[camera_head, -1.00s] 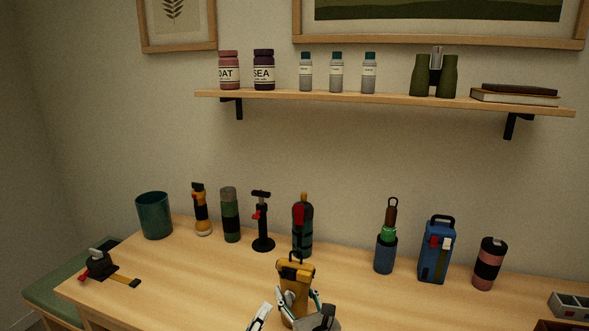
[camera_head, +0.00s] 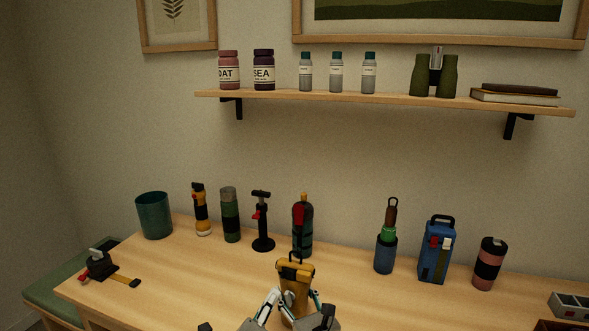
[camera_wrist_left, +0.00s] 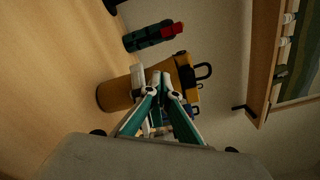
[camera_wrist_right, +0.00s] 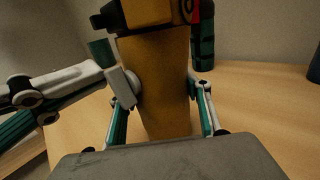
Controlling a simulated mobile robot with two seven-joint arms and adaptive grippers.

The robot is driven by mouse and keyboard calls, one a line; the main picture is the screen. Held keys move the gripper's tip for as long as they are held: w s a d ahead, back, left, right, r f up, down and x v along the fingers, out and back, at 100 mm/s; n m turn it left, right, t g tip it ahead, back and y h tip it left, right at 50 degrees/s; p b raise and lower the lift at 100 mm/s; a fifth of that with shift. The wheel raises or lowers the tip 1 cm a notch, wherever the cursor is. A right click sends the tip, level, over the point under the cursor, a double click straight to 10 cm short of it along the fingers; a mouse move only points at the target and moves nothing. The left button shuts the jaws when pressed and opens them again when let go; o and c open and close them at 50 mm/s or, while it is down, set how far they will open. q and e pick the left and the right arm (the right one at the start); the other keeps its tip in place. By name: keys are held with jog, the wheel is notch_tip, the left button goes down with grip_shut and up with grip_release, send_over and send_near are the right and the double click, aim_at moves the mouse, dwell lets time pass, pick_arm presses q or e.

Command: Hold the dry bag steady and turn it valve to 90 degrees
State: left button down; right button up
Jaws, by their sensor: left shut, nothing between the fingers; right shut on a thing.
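The yellow-orange dry bag (camera_head: 296,275) stands upright on the table, with a dark handle loop on top. It fills the middle of the right wrist view (camera_wrist_right: 158,85). A black knob (camera_wrist_right: 106,17), seemingly its valve, sticks out at its upper left there. My right gripper (camera_wrist_right: 162,85) is shut on the bag's body, one finger on each side. My left gripper (camera_head: 276,293) is shut and empty close to the bag's left side, below the knob's height. In the left wrist view its tips (camera_wrist_left: 160,76) overlap the bag (camera_wrist_left: 115,95); contact is unclear.
Behind the bag stand a green bottle (camera_head: 304,232), a hand pump (camera_head: 262,222), a green flask (camera_head: 230,215) and a teal cup (camera_head: 154,215). A blue bag (camera_head: 435,250) stands right.

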pick_arm(q)
jog(key=shift+s+d+f, duration=0.25)
jog(key=shift+d+f, duration=0.05)
jog(key=shift+d, duration=0.3)
dwell(0.8)
jog(key=shift+d+r, duration=0.25)
jog(key=shift+r, duration=0.15)
dwell(0.5)
jog(key=shift+a+r, duration=0.1)
jog(key=shift+a, duration=0.05)
jog(key=shift+w+a+r, duration=0.1)
jog(key=shift+a, duration=0.1)
jog(key=v, duration=0.6)
jog(key=shift+a, duration=0.15)
jog(key=x, duration=0.6)
jog(key=shift+a+f, duration=0.2)
jog(key=shift+f, duration=0.1)
dwell(0.5)
